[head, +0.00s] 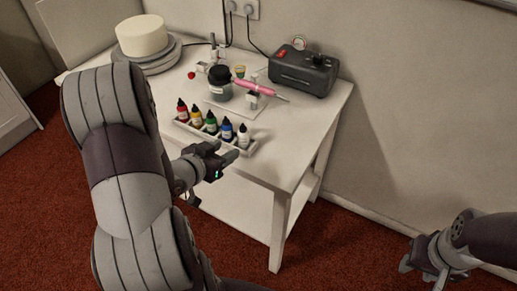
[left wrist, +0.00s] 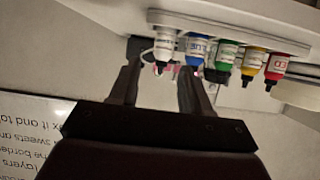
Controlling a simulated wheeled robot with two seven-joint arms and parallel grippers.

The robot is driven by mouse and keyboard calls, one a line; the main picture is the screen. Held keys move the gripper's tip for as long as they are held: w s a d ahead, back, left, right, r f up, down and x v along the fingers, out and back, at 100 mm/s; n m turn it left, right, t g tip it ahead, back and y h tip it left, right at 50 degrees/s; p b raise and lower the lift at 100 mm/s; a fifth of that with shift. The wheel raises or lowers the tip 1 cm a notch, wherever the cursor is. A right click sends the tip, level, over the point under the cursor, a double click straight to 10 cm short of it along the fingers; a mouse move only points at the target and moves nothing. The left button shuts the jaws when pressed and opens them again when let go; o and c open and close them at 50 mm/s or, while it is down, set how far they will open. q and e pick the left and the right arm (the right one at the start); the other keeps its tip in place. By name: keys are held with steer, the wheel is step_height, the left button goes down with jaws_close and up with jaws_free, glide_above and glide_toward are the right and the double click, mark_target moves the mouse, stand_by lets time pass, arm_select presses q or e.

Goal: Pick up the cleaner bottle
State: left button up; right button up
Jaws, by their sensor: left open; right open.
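A row of small dropper bottles stands in a white tray (head: 183,125) on the white table. The white bottle (head: 243,136) at the right end, likely the cleaner, has a black cap. In the left wrist view, which looks upside down, this white bottle (left wrist: 165,44) appears just beyond the fingertips; its label is too blurred to read. My left gripper (head: 226,152) is open and empty at the tray's near right end, close to the white bottle and apart from it. My right gripper (head: 425,270) is open and empty at the lower right, away from the table.
Next to the white bottle are blue (head: 227,129), green (head: 211,123), yellow (head: 196,116) and red (head: 182,110) bottles. Behind them are a dark jar (head: 220,86), a pink airbrush (head: 255,87) and a black compressor (head: 303,72). A cake (head: 141,36) sits on a turntable (head: 160,66). The table's front right is clear.

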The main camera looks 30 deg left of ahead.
mark_target(247, 133)
arm_select(q)
steer(key=x, duration=0.4)
steer(key=b+x, duration=0.1)
steer(key=x, duration=0.3)
steer(key=r+x, duration=0.1)
steer(key=x, duration=0.4)
steer(key=shift+w+a+b, duration=0.3)
steer(key=shift+w+a, duration=0.05)
steer(key=shift+a, duration=0.05)
steer(key=shift+s, duration=0.1)
arm_select(e)
steer(key=shift+w+a+f, duration=0.1)
steer(key=shift+a+f, duration=0.25)
steer(key=shift+f, duration=0.4)
arm_select(q)
steer(key=c, duration=0.4)
